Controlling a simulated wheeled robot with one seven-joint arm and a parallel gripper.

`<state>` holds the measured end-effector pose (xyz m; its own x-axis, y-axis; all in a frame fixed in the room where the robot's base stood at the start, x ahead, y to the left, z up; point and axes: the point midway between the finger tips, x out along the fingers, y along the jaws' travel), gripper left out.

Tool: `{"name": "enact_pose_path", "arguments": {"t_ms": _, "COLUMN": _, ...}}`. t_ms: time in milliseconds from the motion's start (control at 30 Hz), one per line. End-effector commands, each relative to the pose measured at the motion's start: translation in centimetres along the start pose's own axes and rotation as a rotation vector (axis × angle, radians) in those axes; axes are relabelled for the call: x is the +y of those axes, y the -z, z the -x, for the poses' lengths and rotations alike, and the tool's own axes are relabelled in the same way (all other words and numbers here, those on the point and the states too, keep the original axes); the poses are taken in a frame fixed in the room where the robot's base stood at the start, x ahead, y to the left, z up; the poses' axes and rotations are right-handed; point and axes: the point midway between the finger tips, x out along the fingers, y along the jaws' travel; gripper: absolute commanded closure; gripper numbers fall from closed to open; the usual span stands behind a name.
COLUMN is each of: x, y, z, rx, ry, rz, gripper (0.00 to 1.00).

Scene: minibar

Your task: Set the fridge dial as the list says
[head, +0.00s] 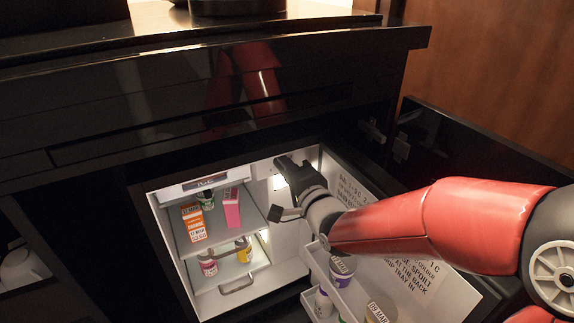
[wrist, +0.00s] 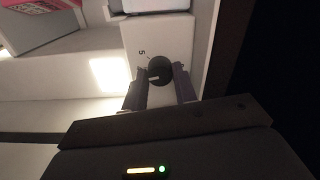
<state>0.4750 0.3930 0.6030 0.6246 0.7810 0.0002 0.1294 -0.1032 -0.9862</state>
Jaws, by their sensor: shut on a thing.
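The fridge dial (wrist: 159,70) is a round black knob with a pale pointer mark, on a white panel in the wrist view. A printed "5" stands to its upper left. My gripper (wrist: 158,82) has one finger on each side of the dial and is shut on it. In the head view my gripper (head: 284,166) reaches into the fridge's upper right back, and the dial is hidden there. The list (head: 425,270) is on the inside of the open door at the right. My arm covers its middle, and the text is only partly readable.
The fridge shelf (head: 225,222) holds an orange-and-white carton (head: 193,222), a pink carton (head: 232,208) and a dark jar. Jars stand below, beside a tray with a handle (head: 236,285). The door rack (head: 352,295) holds several dated containers. The counter (head: 200,90) overhangs the opening.

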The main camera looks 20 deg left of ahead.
Motion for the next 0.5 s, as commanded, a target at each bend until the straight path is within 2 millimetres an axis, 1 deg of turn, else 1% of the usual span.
{"name": "enact_pose_path", "arguments": {"t_ms": 200, "x": -0.02, "y": 0.03, "z": 0.01, "rx": 0.0, "ry": -0.002, "rz": -0.106, "gripper": 0.95}}
{"name": "enact_pose_path", "arguments": {"t_ms": 500, "x": 0.05, "y": 0.0, "z": 0.0, "rx": 0.0, "ry": -0.001, "rz": -0.165, "gripper": 0.95}}
